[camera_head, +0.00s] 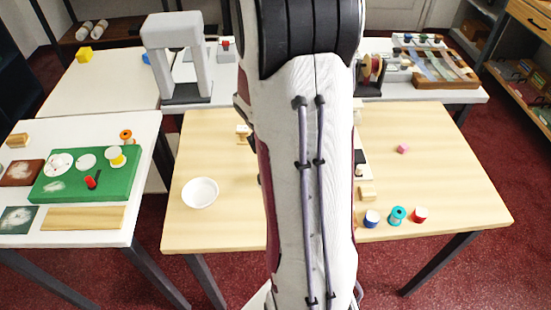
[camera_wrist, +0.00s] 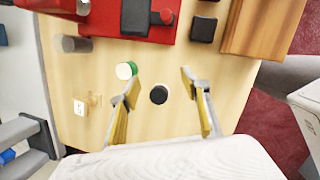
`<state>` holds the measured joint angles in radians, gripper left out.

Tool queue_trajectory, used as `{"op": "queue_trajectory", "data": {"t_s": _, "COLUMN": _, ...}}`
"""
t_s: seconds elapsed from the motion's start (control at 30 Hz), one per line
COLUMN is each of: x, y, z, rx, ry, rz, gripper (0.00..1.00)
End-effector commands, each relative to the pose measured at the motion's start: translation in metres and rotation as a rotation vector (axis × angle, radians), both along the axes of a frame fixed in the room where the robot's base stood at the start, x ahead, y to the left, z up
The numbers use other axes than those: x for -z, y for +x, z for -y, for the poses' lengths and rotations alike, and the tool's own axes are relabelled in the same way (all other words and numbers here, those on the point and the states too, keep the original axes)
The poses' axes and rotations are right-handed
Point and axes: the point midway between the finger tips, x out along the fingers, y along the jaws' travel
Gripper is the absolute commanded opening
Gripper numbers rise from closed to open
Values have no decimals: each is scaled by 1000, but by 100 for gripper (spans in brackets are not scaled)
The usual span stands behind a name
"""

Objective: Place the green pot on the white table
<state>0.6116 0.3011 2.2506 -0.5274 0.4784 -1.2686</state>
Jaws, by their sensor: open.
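In the wrist view, a small round pot with a cream top and a green side (camera_wrist: 133,67) stands on the pale wooden table (camera_wrist: 215,78); it looks like the green pot. My gripper (camera_wrist: 160,81) is open, with the left fingertip close to this pot; I cannot tell if they touch. A black round item (camera_wrist: 159,95) shows between the fingers, and nothing is held. In the head view my arm hides the gripper and the pot. A white table (camera_head: 146,128) stands at the left, and another white-topped table (camera_head: 110,95) is behind it.
The left white table holds a green board (camera_head: 118,187), a wooden strip (camera_head: 84,218) and small items. A white bowl (camera_head: 200,192) and several spools (camera_head: 397,215) stand on the wooden table. In the wrist view, a red tray (camera_wrist: 110,20) and a brown wooden block (camera_wrist: 262,27) lie beyond the fingers.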

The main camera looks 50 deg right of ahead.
Motion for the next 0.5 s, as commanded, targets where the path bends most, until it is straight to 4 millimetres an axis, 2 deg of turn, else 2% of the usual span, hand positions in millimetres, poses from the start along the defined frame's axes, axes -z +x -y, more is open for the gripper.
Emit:
{"op": "queue_trajectory", "data": {"t_s": 0.2, "x": 9, "y": 19, "z": 15, "rx": -296, "ry": -32, "rz": -46, "gripper": 47}}
{"op": "queue_trajectory", "data": {"t_s": 0.5, "x": 1, "y": 48, "z": 28, "rx": -692, "ry": -111, "rz": -91, "gripper": 47}}
